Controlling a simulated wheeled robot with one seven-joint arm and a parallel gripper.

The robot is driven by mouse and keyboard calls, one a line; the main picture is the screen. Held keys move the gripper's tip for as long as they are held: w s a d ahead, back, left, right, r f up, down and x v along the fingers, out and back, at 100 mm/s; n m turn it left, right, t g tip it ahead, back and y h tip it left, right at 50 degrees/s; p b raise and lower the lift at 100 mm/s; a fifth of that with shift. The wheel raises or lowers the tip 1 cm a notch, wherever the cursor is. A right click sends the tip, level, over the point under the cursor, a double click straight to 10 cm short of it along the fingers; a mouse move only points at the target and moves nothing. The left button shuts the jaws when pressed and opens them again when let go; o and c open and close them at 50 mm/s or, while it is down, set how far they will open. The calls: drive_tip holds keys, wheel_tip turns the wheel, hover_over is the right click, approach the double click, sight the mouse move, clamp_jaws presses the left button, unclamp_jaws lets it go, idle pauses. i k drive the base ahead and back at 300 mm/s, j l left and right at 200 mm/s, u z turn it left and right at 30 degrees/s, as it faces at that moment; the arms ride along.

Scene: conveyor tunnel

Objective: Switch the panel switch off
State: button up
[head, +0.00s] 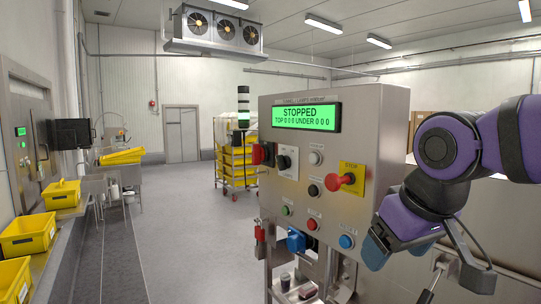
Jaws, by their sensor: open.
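A steel control panel (335,225) stands in the middle right. A black selector switch (285,162) on a pale plate sits at the upper left of its face; its exact setting is too small to read. A red handle (262,154) sticks out at the panel's left edge beside it. I cannot tell which of the two is the panel switch. The green display (306,117) reads STOPPED. My gripper (374,250), on the purple arm at right, is open and in front of the panel's lower right, apart from the switch. Its jaws are partly hidden by my wrist.
A red mushroom stop button (340,182) on a yellow plate projects from the panel. Yellow crates (29,234) line the left; open grey floor (190,225) lies between.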

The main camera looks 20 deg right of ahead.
sight(258, 153)
drive_tip(key=i+u, duration=0.4)
drive_tip(key=i, duration=0.5)
